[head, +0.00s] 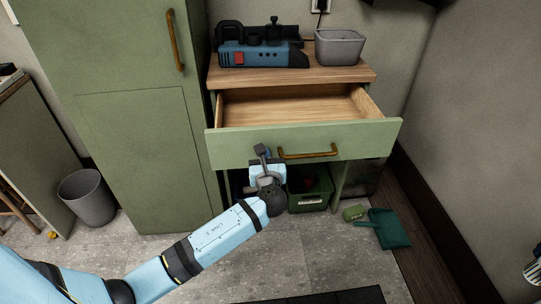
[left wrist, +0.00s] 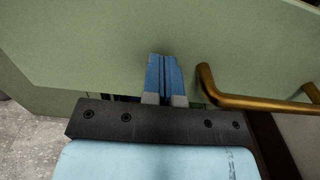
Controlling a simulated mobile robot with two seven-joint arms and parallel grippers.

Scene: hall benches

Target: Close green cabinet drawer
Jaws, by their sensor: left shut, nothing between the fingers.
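The green cabinet drawer (head: 230,146) is pulled out, and its bare wooden inside shows in the head view. Its green front also fills much of the left wrist view (left wrist: 110,40). A brass handle (head: 308,154) is fixed on the front and shows at the right in the left wrist view (left wrist: 255,101). My left gripper (head: 266,152) is shut and empty, in front of the drawer front and just left of the handle. Its blue fingertips (left wrist: 164,75) point at the green front; I cannot tell whether they touch it. My right gripper is not in view.
A blue machine (head: 262,54) and a grey bin (head: 340,47) stand on the wooden top. A green crate (head: 312,190) sits below the drawer. A teal dustpan (head: 388,229) lies on the floor at right. A tall green cabinet (head: 140,110) stands at left, beside a wastebasket (head: 87,198).

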